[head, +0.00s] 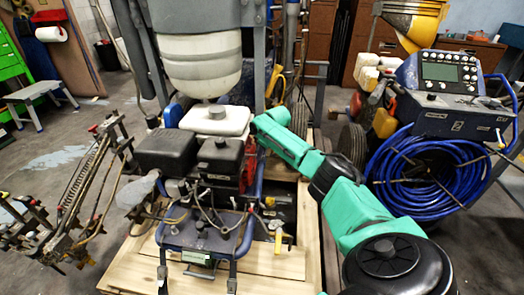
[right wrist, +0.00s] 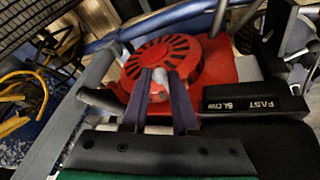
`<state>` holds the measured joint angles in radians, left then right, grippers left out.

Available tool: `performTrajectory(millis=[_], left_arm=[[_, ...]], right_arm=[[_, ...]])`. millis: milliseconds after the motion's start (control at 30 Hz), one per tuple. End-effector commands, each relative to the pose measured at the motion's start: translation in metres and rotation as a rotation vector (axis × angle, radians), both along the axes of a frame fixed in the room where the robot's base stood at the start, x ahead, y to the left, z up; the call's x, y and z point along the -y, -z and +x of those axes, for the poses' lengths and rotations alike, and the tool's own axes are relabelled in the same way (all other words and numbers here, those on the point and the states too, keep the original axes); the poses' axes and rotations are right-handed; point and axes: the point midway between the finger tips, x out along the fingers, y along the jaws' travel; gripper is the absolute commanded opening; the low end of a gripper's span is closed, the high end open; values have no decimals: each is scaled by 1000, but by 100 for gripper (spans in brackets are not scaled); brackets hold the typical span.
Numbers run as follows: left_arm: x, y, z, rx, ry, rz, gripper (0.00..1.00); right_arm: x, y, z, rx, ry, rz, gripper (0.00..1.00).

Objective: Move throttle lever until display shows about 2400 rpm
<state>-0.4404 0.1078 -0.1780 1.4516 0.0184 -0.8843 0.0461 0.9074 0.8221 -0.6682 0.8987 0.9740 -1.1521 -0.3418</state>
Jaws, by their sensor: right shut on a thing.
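The throttle lever shows in the right wrist view as a small grey rounded tip (right wrist: 160,76) in front of a red engine cover with dark slots. My right gripper (right wrist: 161,82) has its two dark fingers shut on this lever tip. A black label reading FAST and SLOW (right wrist: 254,104) is to the right of the fingers. In the head view my right arm reaches to the engine (head: 222,155), and its fingertips are hidden there. A display screen (head: 440,72) is on the blue console at the right; its reading is too small to make out. My left gripper is not in view.
A coiled blue hose (head: 425,175) hangs below the console, right of my arm. The machine stands on a wooden pallet (head: 135,262). A metal spring-and-rod frame (head: 82,190) is at the left. A white tank (head: 201,62) stands behind the engine.

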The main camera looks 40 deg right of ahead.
Motion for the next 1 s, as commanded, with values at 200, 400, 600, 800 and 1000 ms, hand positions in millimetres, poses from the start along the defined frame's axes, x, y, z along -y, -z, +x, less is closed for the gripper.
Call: performTrajectory(millis=[200,400,600,800,1000], left_arm=[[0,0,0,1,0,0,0],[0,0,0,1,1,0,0],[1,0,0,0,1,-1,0],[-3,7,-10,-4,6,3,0],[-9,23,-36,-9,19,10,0]], right_arm=[[0,0,0,1,1,1,0],[0,0,0,1,0,0,57],[0,0,0,0,0,0,57],[0,-16,-6,-1,-2,0,57],[-4,-60,-25,0,-4,-4,57]])
